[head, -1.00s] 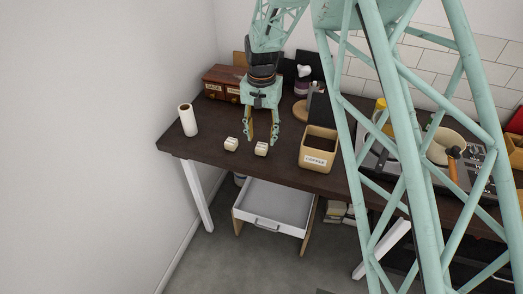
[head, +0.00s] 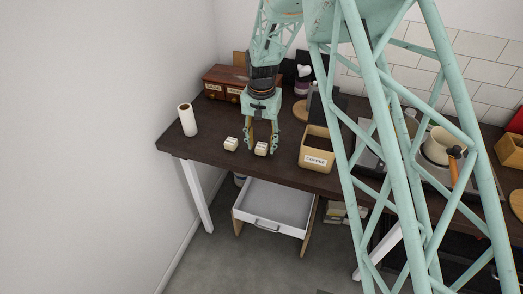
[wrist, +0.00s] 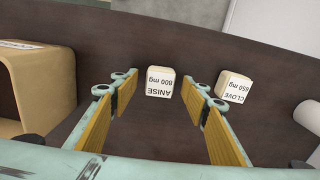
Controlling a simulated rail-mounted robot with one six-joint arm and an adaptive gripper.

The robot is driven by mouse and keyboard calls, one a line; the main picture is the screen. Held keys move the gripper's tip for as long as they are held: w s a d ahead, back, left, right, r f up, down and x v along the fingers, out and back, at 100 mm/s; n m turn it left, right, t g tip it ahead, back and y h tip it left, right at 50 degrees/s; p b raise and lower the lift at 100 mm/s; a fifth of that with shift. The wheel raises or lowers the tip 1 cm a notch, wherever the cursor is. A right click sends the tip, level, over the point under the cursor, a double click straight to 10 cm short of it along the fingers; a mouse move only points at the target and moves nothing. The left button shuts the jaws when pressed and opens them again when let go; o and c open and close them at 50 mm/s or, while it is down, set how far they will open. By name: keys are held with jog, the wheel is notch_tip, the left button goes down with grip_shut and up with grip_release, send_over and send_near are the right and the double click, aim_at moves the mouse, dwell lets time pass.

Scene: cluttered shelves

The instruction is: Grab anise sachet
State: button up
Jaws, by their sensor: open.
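The anise sachet (wrist: 160,82) is a small cream block labelled "ANISE 800 mg" in the wrist view. It shows in the head view as the right one of two blocks (head: 262,149) near the table's front edge. My gripper (head: 261,149) is open and points down over it. In the wrist view my gripper (wrist: 158,92) has its yellow-padded fingers wide apart, with the anise sachet in line with the gap, near the fingertips. I see no finger touching it. The clove sachet (wrist: 234,90), labelled "CLOVE 650 mg", lies just outside the right finger; it also shows in the head view (head: 231,144).
A wooden coffee box (head: 314,160) stands to the right of the gripper. A white paper roll (head: 188,119) stands at the table's left end. A brown drawer box (head: 222,84) is at the back. An open white drawer (head: 272,224) is below the table edge.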

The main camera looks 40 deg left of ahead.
jog(key=shift+f, duration=0.75)
jog(key=c, duration=0.8)
